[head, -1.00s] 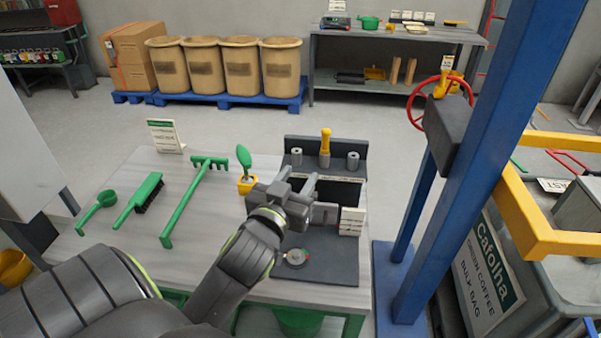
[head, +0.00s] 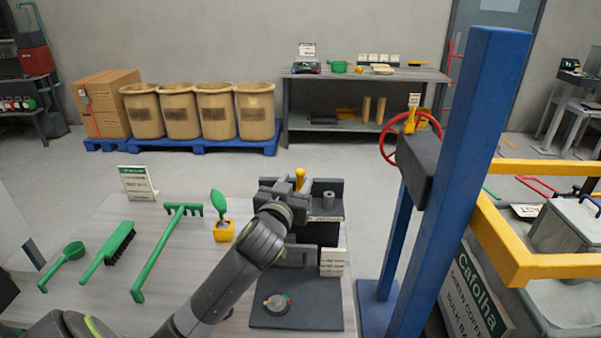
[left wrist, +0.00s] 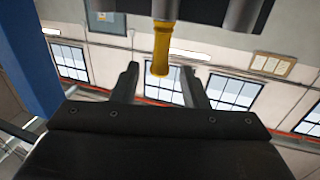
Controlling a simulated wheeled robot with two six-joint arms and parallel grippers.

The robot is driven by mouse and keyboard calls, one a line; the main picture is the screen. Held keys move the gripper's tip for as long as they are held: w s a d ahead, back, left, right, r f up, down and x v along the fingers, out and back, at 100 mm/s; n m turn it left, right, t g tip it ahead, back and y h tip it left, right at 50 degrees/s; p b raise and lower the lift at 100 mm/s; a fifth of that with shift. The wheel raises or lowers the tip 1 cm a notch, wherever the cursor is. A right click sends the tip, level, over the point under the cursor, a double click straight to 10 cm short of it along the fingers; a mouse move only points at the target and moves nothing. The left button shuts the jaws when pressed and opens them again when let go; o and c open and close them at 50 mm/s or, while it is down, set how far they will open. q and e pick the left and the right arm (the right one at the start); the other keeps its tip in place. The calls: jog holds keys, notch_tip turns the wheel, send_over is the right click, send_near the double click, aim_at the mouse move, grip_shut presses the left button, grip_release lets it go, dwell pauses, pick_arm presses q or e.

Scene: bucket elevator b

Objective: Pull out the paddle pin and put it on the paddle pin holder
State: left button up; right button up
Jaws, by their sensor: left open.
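A yellow-handled pin (head: 300,178) stands at the dark grey stand (head: 329,210) at the back of the table, partly hidden by my left gripper (head: 287,192). I take it for the paddle pin. In the left wrist view the yellow handle (left wrist: 161,48) hangs between the lines of my two open fingertips (left wrist: 159,72), with a gap on each side. It is not gripped. How deep it sits between the fingers I cannot tell. A grey peg (head: 329,199) stands right of it on the stand. No clearly labelled paddle pin holder can be read. My right gripper is not in view.
A green scoop (head: 66,262), brush (head: 110,250) and rake (head: 165,240) lie left on the table. A yellow pot (head: 223,232) with a green tool stands beside my arm. A label card (head: 332,262) stands near the stand. A blue post (head: 440,190) rises at right.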

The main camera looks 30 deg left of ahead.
aim_at(299, 177)
pick_arm(q)
jog(key=shift+p+x, duration=0.3)
jog(key=shift+x, duration=1.85)
jog(key=shift+c, duration=0.4)
grip_shut()
